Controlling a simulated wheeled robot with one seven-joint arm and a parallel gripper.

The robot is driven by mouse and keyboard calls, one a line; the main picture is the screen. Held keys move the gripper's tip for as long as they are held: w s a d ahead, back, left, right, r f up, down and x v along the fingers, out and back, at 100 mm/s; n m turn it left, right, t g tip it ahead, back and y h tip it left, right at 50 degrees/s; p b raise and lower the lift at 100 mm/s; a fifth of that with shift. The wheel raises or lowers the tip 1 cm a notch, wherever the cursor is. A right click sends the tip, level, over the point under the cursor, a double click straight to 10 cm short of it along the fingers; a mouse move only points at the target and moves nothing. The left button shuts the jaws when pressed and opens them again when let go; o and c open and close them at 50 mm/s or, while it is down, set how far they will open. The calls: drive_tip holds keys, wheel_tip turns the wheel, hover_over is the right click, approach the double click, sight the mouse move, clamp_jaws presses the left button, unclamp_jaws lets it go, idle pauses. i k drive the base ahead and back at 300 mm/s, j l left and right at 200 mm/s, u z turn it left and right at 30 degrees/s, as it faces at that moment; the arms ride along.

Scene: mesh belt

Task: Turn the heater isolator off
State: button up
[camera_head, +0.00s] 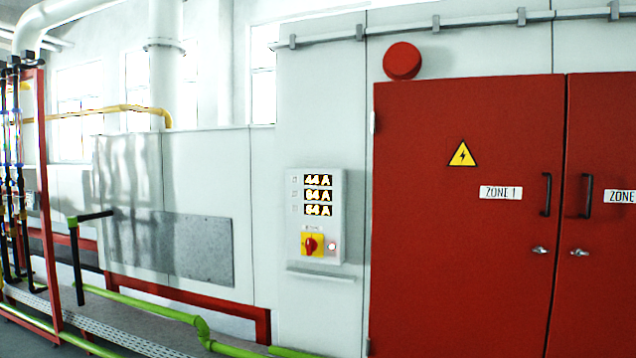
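A white control panel (331,232) is fixed to the pale wall left of the red doors. It has three lit readouts (318,196) that read about 44 A, 64 A or 84 A, and 54 A or 64 A. Below them is a red rotary switch (310,244) on a yellow square plate. A small round light (332,246) glows pinkish to the right of the switch. The switch handle looks roughly upright or slightly tilted, too small to tell exactly. My gripper is not in this view.
Red double doors (460,240) marked ZONE 1 fill the right side, with black handles (547,195). A narrow ledge (320,276) juts out below the panel. Green pipes (203,333) run low along the wall. A red frame with pipes (50,200) stands at the left.

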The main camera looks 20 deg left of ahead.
sight(311, 244)
drive_tip(key=u, duration=1.25)
